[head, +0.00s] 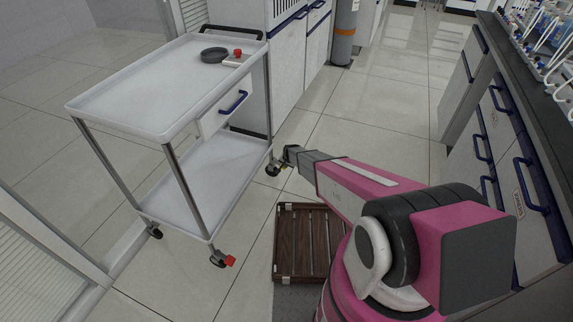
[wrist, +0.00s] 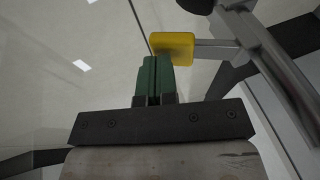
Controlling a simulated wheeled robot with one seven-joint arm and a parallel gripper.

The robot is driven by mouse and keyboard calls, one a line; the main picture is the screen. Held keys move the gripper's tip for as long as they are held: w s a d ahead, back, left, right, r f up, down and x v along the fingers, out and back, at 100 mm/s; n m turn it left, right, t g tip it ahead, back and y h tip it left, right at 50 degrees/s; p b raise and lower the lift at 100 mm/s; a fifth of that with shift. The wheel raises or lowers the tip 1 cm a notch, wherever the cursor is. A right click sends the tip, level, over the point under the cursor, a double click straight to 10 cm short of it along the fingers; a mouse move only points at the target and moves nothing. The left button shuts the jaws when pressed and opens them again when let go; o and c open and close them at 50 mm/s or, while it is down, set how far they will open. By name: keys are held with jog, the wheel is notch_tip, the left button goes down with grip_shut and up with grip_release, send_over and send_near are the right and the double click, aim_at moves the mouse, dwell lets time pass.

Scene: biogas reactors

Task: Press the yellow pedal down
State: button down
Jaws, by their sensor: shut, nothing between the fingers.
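The yellow pedal (wrist: 172,47) shows in the wrist view at the end of a grey metal lever, just beyond and slightly right of my fingertips. My gripper (wrist: 154,62) has its two green fingers together with nothing between them. The fingertips overlap the pedal's lower left edge in the picture; I cannot tell whether they touch it. The yellow pedal cannot be made out there.
A wooden slatted crate (head: 284,244) lies on the floor under my arm. The trolley carries a black dish (head: 214,55) and a small box with a red button (head: 238,53). Drawers with blue handles (head: 530,185) line the right. Tiled floor is open toward the back.

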jog(key=shift+f, duration=0.15)
dwell(0.4)
jog(key=d+v, duration=0.3)
jog(key=v, duration=1)
jog(key=shift+s+d, duration=0.15)
jog(key=shift+s, duration=0.1)
jog(key=s+d+r+n+g, duration=0.1)
jog(key=s+d+r, duration=0.4)
jog(key=s+r, duration=0.4)
jog(key=s+d+r+n+g+h, duration=0.1)
jog(key=s+d+r+n, duration=0.1)
jog(key=s+d+r, duration=0.4)
jog(key=s+d+r+n+g, duration=0.1)
jog(key=s+d+r, duration=0.5)
jog(key=s+r, duration=0.7)
notch_tip(320, 180, up, 3)
jog(key=shift+s+d+f+g+h, duration=0.2)
jog(key=shift+s+f+g+h, duration=0.1)
jog(key=shift+g, duration=0.2)
